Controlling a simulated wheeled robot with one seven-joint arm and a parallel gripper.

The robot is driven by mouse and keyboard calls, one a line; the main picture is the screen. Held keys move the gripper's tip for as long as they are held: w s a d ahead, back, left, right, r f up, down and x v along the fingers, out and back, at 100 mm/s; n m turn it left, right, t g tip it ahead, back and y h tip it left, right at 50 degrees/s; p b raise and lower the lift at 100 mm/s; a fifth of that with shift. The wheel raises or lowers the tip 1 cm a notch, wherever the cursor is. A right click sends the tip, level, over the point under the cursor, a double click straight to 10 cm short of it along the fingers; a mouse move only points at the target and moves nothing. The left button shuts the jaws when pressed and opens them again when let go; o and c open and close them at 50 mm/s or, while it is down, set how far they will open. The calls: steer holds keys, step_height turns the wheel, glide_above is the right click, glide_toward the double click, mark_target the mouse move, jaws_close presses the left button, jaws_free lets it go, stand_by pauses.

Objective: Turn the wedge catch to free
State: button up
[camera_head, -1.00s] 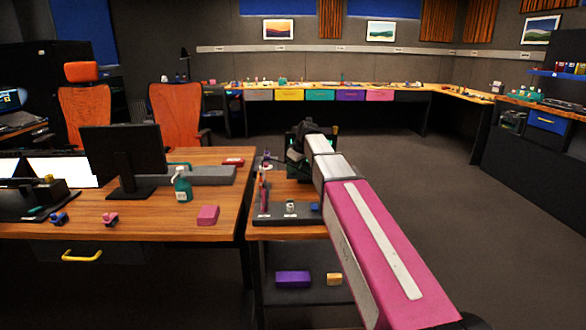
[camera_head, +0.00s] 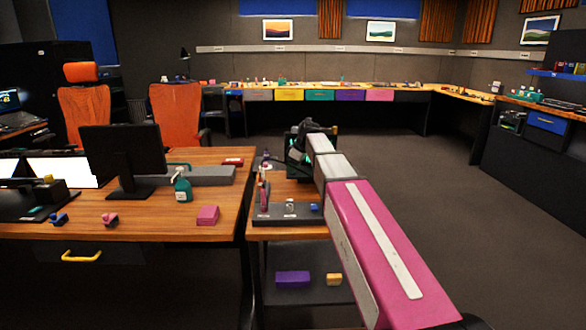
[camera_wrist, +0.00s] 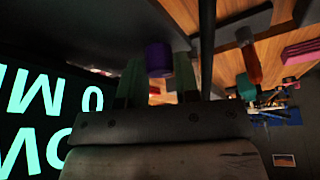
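A purple cylindrical knob (camera_wrist: 158,58) shows in the wrist view, in line with the space between my two greenish fingers. I cannot tell from its shape whether it is the wedge catch. My gripper (camera_wrist: 158,76) has its fingers apart, one on each side of the knob in the picture; contact is not clear in the dim light. In the head view my gripper (camera_head: 298,158) is above the far part of the small wooden side table (camera_head: 285,233); my arm and wrist hide much of what is there. No wedge catch can be made out clearly.
A dark grey tray (camera_head: 272,219) with small parts lies at the side table's near edge, below my wrist. The desk on the left holds a monitor (camera_head: 122,160), a green spray bottle (camera_head: 182,186) and a pink block (camera_head: 208,215). Open floor lies to the right.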

steer(key=o, duration=0.3)
steer(key=v, duration=1)
steer(key=shift+r, duration=0.35)
